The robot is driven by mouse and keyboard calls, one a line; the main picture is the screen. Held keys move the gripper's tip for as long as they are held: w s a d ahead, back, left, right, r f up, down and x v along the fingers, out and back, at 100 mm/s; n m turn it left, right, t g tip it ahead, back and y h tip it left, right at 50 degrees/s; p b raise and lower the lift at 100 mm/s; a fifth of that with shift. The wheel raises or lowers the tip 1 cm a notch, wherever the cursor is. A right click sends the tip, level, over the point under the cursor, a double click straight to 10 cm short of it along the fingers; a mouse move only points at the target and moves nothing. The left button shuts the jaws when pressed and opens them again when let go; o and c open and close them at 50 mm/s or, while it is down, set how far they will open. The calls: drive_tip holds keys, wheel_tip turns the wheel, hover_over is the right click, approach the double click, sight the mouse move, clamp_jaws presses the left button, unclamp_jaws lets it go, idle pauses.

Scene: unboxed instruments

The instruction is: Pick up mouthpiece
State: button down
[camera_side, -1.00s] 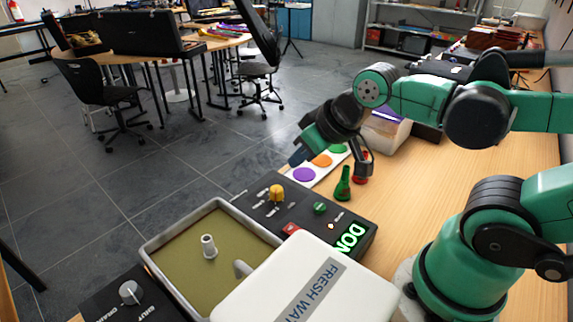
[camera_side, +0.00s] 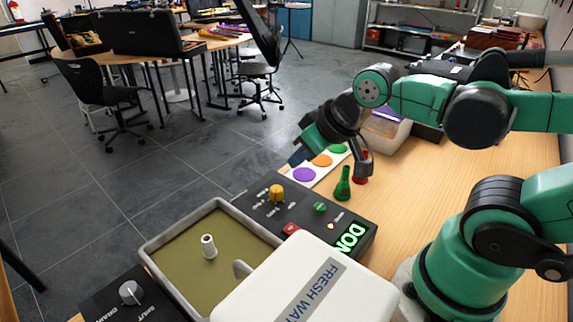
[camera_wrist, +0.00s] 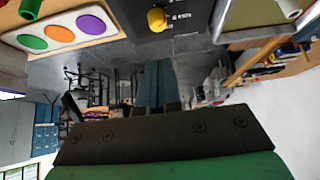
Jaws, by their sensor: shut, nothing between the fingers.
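A small pale, hollow, mouthpiece-like piece (camera_side: 209,246) stands upright in the olive-floored tray (camera_side: 160,239). It also shows at the top right of the wrist view (camera_wrist: 288,8). A green flared piece (camera_side: 343,184) stands on the wooden table, with a red piece (camera_side: 361,180) behind it, partly hidden by my arm. The green piece is at the top left of the wrist view (camera_wrist: 30,9). I cannot tell which of these is the mouthpiece. My gripper (camera_side: 298,156) is shut and empty, above the far edge of the table near the coloured dots, apart from all these pieces.
A white card (camera_side: 318,172) with purple, orange and green dots lies under my gripper. A black control panel (camera_side: 262,218) with a yellow knob (camera_side: 277,192) and a lit display adjoins the tray. A white "FRESH WA…" lid (camera_side: 270,290) stands at the front.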

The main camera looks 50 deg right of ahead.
idle(0.4)
drive_tip(key=c, duration=0.7)
unclamp_jaws()
drive_tip(key=shift+o, duration=0.2)
drive_tip(key=n+g+y, duration=0.9)
drive_tip(key=n+y, duration=0.2)
drive_tip(key=n, duration=0.5)
approach(208, 237)
drive_tip(key=x, duration=0.4)
drive_tip(key=n, duration=0.1)
drive_tip(key=f+n+g+y, duration=0.1)
drive_tip(key=n, duration=0.1)
drive_tip(key=n+y, duration=0.1)
drive_tip(key=n, duration=0.1)
drive_tip(key=shift+w+a+f+g, duration=0.2)
drive_tip(key=shift+f+g, duration=0.1)
drive_tip(key=shift+x, duration=2.7)
